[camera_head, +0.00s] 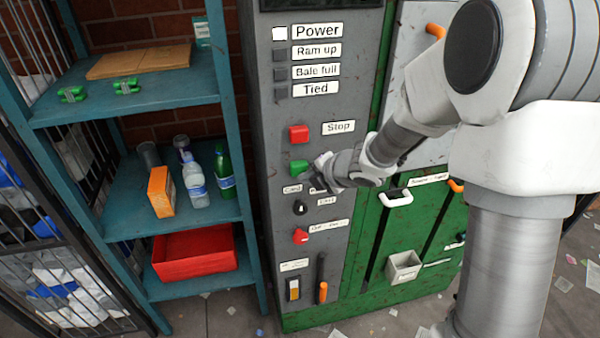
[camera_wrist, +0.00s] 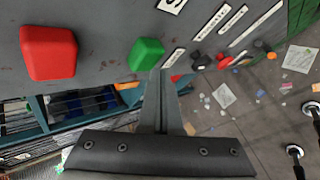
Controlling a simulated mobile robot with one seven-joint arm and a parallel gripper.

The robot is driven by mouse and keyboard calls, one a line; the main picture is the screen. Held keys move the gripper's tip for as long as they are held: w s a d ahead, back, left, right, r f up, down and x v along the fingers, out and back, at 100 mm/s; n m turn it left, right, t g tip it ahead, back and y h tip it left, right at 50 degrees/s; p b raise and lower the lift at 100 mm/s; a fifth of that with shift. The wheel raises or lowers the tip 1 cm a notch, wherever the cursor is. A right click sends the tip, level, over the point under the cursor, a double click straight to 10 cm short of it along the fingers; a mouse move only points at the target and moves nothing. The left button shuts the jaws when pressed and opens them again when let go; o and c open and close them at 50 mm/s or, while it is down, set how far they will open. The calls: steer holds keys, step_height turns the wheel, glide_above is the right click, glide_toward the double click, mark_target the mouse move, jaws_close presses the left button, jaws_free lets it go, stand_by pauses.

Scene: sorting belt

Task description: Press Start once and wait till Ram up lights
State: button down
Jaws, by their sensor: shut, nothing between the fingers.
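The grey control panel (camera_head: 340,100) carries a lamp column. The Power lamp (camera_head: 280,34) is lit white; the Ram up lamp (camera_head: 280,55) is dark, as are the Bale full and Tied lamps. A green button (camera_head: 299,166) sits below the red Stop button (camera_head: 298,133); its label is hidden behind my gripper (camera_head: 319,170). In the wrist view the green button (camera_wrist: 146,53) stands just beyond the tips of my shut, empty gripper (camera_wrist: 160,76), with the red button (camera_wrist: 48,52) to the left. I cannot tell whether the tips touch the green button.
Below the green button are a black knob (camera_head: 300,207), a red knob (camera_head: 300,236) and an orange-tipped lever (camera_head: 322,290). A teal shelf (camera_head: 130,107) with bottles and a red bin (camera_head: 194,254) stands left of the panel. Scraps litter the floor.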

steer(key=shift+s, duration=0.2)
steer(key=s, duration=0.1)
steer(key=s+d+b, duration=0.1)
steer(key=s, duration=0.2)
steer(key=shift+s+d, duration=0.25)
steer(key=shift+s, duration=0.15)
